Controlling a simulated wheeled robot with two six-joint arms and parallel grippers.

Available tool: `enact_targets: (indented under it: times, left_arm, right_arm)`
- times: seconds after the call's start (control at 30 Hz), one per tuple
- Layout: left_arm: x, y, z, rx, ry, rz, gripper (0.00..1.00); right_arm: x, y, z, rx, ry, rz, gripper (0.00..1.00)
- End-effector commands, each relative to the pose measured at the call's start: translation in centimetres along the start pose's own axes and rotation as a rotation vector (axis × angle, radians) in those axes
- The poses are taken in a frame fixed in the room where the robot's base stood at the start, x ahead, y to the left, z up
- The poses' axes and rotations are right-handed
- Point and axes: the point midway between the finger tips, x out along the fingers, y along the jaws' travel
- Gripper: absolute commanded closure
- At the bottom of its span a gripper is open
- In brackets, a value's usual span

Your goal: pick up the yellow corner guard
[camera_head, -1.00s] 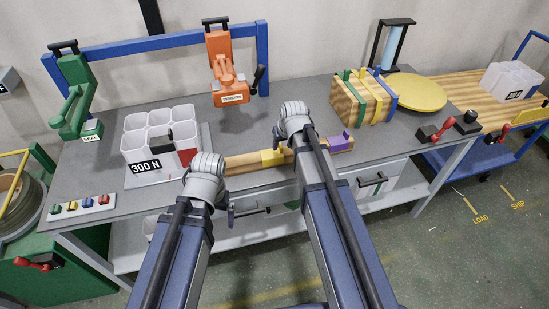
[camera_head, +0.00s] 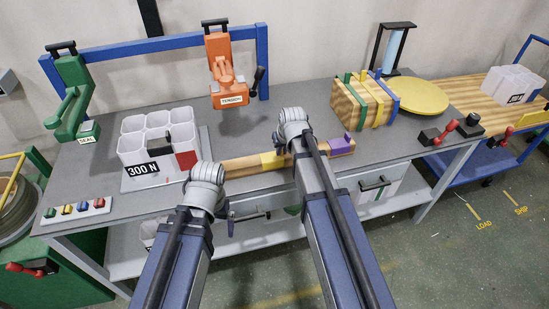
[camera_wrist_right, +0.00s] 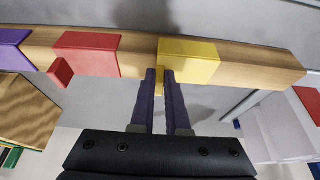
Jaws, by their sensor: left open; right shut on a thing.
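The yellow corner guard (camera_head: 269,161) sits over the edge of a wooden beam (camera_head: 238,168) lying along the table's front. In the right wrist view the guard (camera_wrist_right: 190,60) rests on the beam, and a small yellow tab hangs from its near side. My right gripper (camera_wrist_right: 166,75) is shut on that tab, its two dark fingers either side of it. In the head view my right arm hides these fingers. My left gripper (camera_head: 229,214) is in front of the table edge, mostly hidden by its wrist, open and away from the guard.
On the beam are a red guard (camera_wrist_right: 87,54) and a purple guard (camera_head: 341,146). A white bin block (camera_head: 150,152) marked 300 N stands left, an orange tool (camera_head: 228,80) behind. A strapped wooden box (camera_head: 362,100) and yellow disc (camera_head: 418,95) stand right. Bare grey tabletop lies between.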

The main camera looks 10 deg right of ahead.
Motion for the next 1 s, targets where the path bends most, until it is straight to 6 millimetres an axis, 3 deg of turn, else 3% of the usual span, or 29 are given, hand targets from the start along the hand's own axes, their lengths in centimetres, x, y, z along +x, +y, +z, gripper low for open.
enact_targets:
  times: [0.63,1.0]
  left_arm:
    - [-0.3,0.0,0.0,0.0,0.0,0.0,0.01]
    - [-4.1,-0.4,0.2,0.0,0.0,0.0,0.01]
  right_arm:
    - [-0.3,0.0,-0.1,0.0,0.0,0.0,1.0]
    - [-3.8,0.0,-1.6,0.0,0.0,0.0,1.0]
